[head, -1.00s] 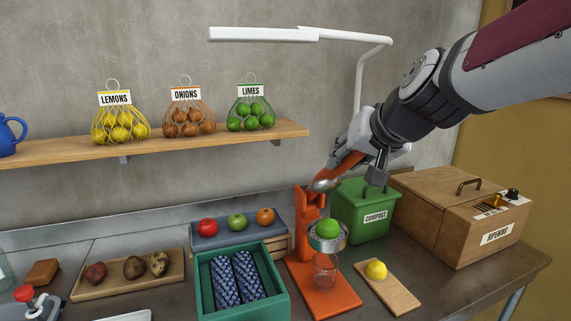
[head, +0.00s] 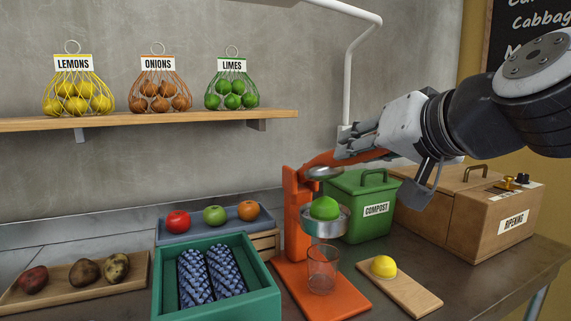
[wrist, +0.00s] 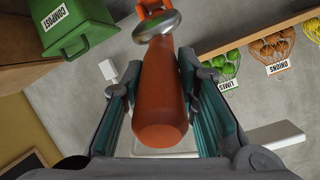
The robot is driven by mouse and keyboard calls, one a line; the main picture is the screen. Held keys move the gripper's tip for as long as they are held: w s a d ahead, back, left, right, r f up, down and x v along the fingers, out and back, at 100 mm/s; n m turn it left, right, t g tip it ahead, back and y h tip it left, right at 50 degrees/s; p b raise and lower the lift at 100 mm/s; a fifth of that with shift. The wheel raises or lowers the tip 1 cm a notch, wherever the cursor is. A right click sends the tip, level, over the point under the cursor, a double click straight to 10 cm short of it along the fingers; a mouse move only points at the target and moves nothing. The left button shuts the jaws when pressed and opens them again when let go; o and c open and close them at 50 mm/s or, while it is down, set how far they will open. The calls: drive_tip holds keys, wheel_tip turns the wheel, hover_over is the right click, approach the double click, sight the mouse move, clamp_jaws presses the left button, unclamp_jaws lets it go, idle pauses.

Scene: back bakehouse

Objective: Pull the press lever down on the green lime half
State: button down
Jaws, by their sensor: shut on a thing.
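The orange press (head: 297,215) stands upright on its orange base. A green lime half (head: 324,207) sits dome up in the metal cup (head: 327,228) of the press. A clear glass (head: 322,270) stands below the cup. The orange lever (head: 322,160) slopes slightly upward to the right, and its metal presser (head: 323,172) hangs above the lime with a gap between them. My gripper (head: 358,146) is shut on the lever's handle. In the wrist view the handle (wrist: 160,90) lies between both fingers; the lime is not visible there.
A yellow lemon half (head: 384,266) lies on a small board at right. The green compost bin (head: 350,210) and wooden ripening box (head: 445,205) stand behind and right, near my arm. A green crate (head: 262,310) with blue patterned contents is left of the press.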

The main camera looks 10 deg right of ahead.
drive_tip(key=shift+s+d+f+t+b, duration=0.1)
drive_tip(key=shift+s+f+t+b, duration=0.55)
drive_tip(key=shift+b, duration=1.6)
drive_tip(key=shift+d+f+t+b, duration=0.1)
drive_tip(key=shift+f+t+b, duration=0.25)
drive_tip(key=shift+f+b, duration=1.35)
drive_tip(key=shift+s+d+f+t+b, duration=0.1)
drive_tip(key=shift+s+f+t+b, duration=0.35)
drive_tip(key=shift+b, duration=2.3)
drive_tip(key=shift+w, duration=0.15)
drive_tip(key=c, duration=1.2)
unclamp_jaws()
drive_tip(key=shift+c, duration=0.2)
drive_tip(key=s+d+r, duration=0.1)
drive_tip(key=s, duration=1)
drive_tip(key=shift+s+d, duration=0.35)
drive_tip(key=shift+s, duration=0.05)
